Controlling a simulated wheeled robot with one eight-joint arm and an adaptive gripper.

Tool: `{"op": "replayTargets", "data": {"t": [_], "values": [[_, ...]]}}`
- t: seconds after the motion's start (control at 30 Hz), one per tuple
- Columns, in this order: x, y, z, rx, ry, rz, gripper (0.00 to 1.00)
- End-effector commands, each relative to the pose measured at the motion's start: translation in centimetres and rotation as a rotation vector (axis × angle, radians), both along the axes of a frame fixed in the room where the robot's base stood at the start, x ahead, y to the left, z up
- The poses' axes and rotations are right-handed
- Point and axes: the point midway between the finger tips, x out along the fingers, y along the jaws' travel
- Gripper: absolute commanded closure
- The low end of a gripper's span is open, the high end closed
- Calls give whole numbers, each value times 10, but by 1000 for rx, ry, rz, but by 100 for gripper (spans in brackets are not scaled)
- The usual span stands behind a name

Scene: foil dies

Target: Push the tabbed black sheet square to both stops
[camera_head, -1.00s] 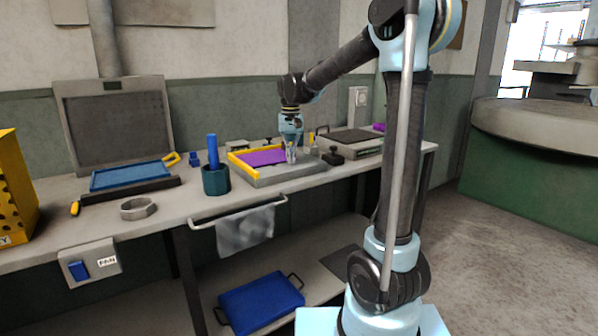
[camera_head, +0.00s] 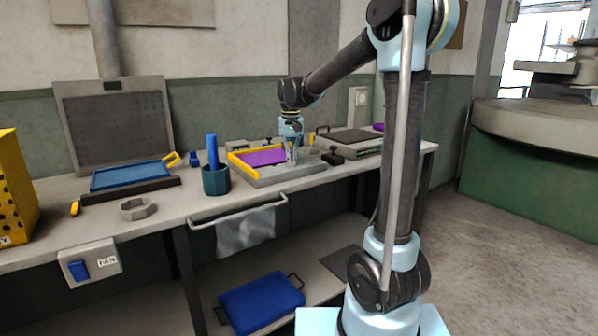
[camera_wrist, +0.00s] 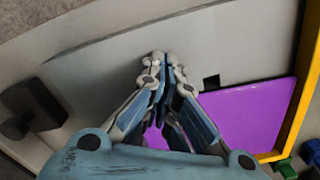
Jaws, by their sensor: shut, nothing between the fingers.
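The sheet on the grey plate (camera_head: 285,176) is purple (camera_head: 262,157), not black; it also shows in the wrist view (camera_wrist: 250,113). A small black square (camera_wrist: 211,82) shows at its edge there; I cannot tell if it is a tab. Yellow stop bars (camera_head: 237,164) run along two sides of the plate, and one shows at right in the wrist view (camera_wrist: 304,85). The sheet lies close to them; contact is unclear. My gripper (camera_head: 292,162) is shut and empty, low over the plate at the sheet's right. Its fingers (camera_wrist: 164,62) hide part of the sheet.
A dark teal cup (camera_head: 216,181) with a blue rod stands left of the plate. A black knobbed block (camera_head: 333,157) sits close at right, with a dark-topped unit (camera_head: 350,136) behind. A grey ring (camera_head: 139,208) lies farther left. The bench front near the cup is clear.

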Motion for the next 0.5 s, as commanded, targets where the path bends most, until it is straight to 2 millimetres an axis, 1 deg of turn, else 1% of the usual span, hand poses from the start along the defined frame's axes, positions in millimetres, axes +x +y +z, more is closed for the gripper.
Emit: {"op": "replayTargets", "data": {"t": [0.27,0.5], "values": [[0,0,1,0,0,0,100],[5,3,1,0,0,0,100]]}}
